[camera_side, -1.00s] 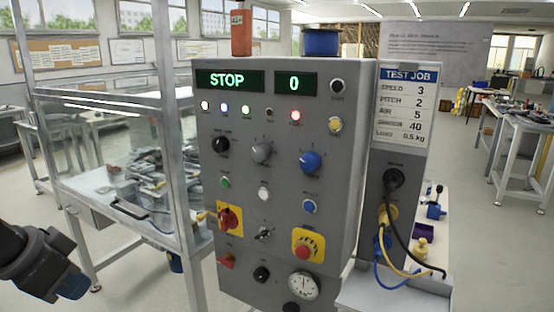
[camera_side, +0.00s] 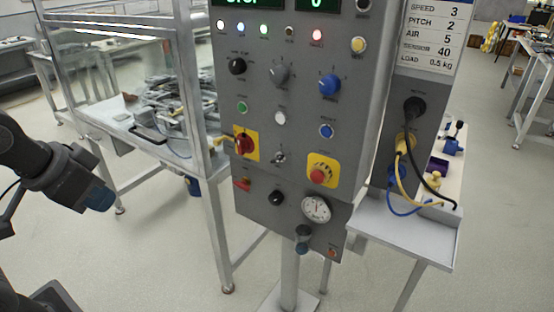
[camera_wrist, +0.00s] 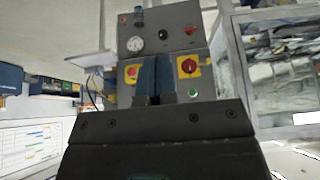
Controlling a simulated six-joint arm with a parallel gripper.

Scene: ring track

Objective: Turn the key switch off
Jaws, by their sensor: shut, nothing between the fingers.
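The grey control panel (camera_side: 258,130) stands in the middle of the side view. A small silver switch (camera_side: 279,158), which looks like the key switch, sits between the red rotary switch (camera_side: 244,143) and the red emergency stop (camera_side: 320,173). Its exact position is too small to tell. My gripper (camera_side: 102,200) is at the left, well apart from the panel, with blue fingers. In the wrist view my gripper (camera_wrist: 156,62) is shut and empty. Its fingers point at the panel, which shows upside down, and hide the silver switch there.
A black knob (camera_side: 276,198), a red lever (camera_side: 242,184) and a gauge (camera_side: 316,208) lie below the switch. A framed bench (camera_side: 150,120) stands behind at the left. Cables (camera_side: 399,170) hang at the right. The space between my gripper and the panel looks free.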

